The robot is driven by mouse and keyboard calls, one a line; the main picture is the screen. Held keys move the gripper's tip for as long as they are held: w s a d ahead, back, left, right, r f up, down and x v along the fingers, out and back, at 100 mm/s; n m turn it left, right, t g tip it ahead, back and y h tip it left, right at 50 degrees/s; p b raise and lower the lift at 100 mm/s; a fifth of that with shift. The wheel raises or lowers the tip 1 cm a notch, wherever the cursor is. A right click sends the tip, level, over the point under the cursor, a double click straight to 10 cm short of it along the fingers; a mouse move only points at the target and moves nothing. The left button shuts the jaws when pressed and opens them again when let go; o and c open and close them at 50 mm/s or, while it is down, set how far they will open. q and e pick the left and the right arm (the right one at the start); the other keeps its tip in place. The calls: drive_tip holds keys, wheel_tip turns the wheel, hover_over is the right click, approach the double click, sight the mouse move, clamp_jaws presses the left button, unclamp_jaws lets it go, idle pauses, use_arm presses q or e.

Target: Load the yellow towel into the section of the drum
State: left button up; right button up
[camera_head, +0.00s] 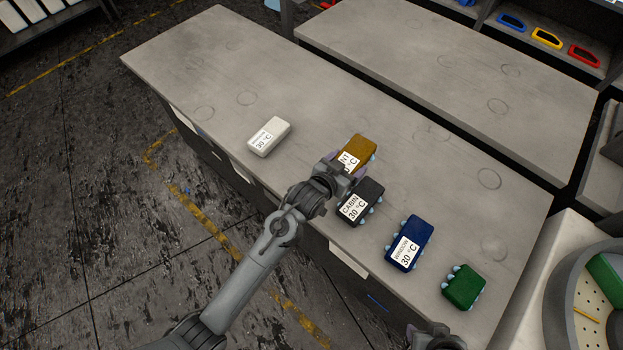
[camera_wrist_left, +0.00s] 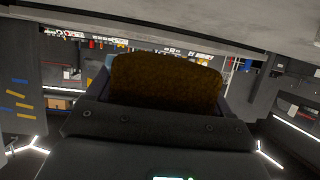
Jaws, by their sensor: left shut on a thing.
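The yellow towel (camera_head: 358,150), a mustard-brown block with a white label, is at the middle of the near table. My left gripper (camera_head: 347,168) is shut on it. In the left wrist view the towel (camera_wrist_left: 166,82) fills the space between the fingers. I cannot tell whether it touches the tabletop. The drum (camera_head: 557,318) is at the lower right, cut off by the picture edge, with a green piece (camera_head: 607,275) and a thin yellow strip inside. My right gripper (camera_head: 436,339) is at the bottom edge; its fingers are not clear.
A white towel (camera_head: 269,137) lies left of the yellow one on the near table (camera_head: 200,70). Black (camera_head: 361,201), blue (camera_head: 409,243) and green (camera_head: 464,287) towels lie to the right, towards the drum. A second table (camera_head: 450,60) stands behind, across a narrow gap.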

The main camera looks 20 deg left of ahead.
use_arm(q)
drive_tip(key=shift+w+r+b, duration=0.1)
drive_tip(key=shift+w+b, duration=0.2)
drive_tip(key=shift+w, duration=0.15)
drive_tip(key=shift+a, duration=0.25)
drive_tip(key=b, duration=0.1)
hover_over(306, 177)
wheel_tip(306, 177, down, 7)
drive_tip(key=shift+d+r, duration=0.1)
drive_tip(key=shift+d, duration=0.05)
drive_tip(key=shift+f+b, duration=0.3)
drive_tip(key=shift+f, duration=1)
drive_tip(key=shift+f+p, duration=0.3)
drive_tip(key=shift+f, duration=0.25)
